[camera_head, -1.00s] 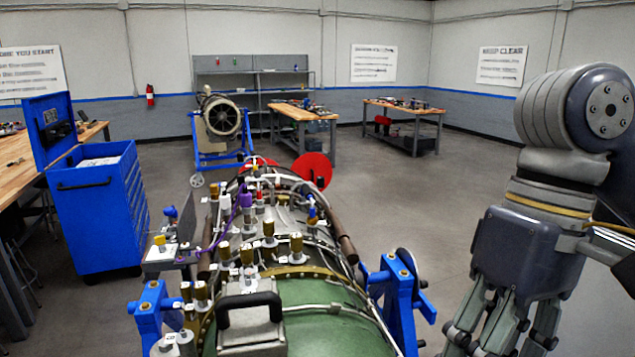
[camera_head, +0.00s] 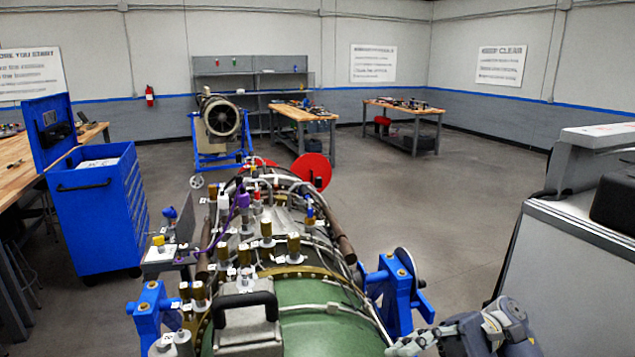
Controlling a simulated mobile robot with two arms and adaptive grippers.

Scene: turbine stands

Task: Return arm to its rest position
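My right arm shows at the bottom right, with the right gripper (camera_head: 425,341) low beside the right side of the turbine. Its fingers point left towards the green casing; they are small and partly cut off by the lower edge, so I cannot tell whether they are open or shut. I see nothing held in it. The turbine (camera_head: 320,310) lies on a blue stand (camera_head: 397,290), with many brass and white fittings and a purple cable (camera_head: 222,225) on top. My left arm and gripper are not in view.
A grey cabinet-like unit (camera_head: 565,285) stands close at the right. A blue tool cart (camera_head: 100,210) and a wooden bench (camera_head: 15,165) are at the left. Behind are a second turbine (camera_head: 221,118) and two workbenches (camera_head: 302,113). The floor at centre right is clear.

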